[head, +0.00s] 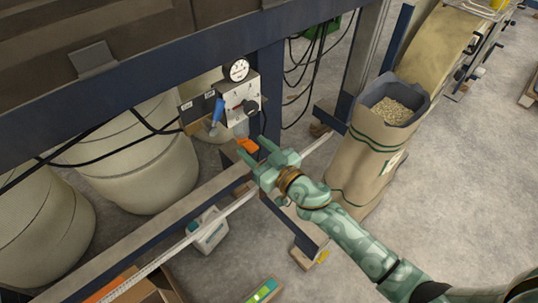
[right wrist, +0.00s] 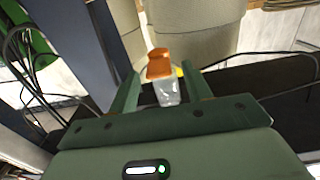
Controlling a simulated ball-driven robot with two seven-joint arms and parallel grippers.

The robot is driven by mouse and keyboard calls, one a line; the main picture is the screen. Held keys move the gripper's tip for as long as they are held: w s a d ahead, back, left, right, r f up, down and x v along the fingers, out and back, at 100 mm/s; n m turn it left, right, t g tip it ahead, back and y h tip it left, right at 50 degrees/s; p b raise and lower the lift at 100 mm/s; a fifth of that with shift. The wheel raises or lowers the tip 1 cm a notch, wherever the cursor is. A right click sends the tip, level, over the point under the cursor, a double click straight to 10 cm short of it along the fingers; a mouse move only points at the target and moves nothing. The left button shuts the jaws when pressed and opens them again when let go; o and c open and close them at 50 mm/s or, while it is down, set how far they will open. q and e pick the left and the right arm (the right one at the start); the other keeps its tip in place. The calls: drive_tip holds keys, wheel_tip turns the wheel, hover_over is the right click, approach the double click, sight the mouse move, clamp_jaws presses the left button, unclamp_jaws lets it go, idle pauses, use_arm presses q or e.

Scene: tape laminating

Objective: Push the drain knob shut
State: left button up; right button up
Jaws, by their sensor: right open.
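The orange drain knob (head: 248,145) is at the lower end of a small clear bowl (head: 240,129) under the grey control panel (head: 240,97). In the right wrist view the orange knob (right wrist: 160,68) and clear bowl (right wrist: 168,93) show between the fingers. My right gripper (head: 255,150) is open, its two fingers pointing at the knob, one on either side in the picture. In the right wrist view the gripper (right wrist: 160,82) is empty; I cannot tell whether a finger touches the knob. My left gripper is not in view.
A round gauge (head: 236,70) and a blue handle (head: 217,112) are by the panel. A dark blue post (head: 271,95) stands close to its right. A steel rail (head: 190,235) runs below the gripper. A sack (head: 360,165) of pellets stands right.

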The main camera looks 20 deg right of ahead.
use_arm(q)
drive_tip(key=p, duration=0.1)
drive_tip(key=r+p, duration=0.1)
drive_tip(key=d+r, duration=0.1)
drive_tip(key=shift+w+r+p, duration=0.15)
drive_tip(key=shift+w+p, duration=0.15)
drive_tip(key=shift+p, duration=0.1)
use_arm(e)
drive_tip(key=v, duration=1.6)
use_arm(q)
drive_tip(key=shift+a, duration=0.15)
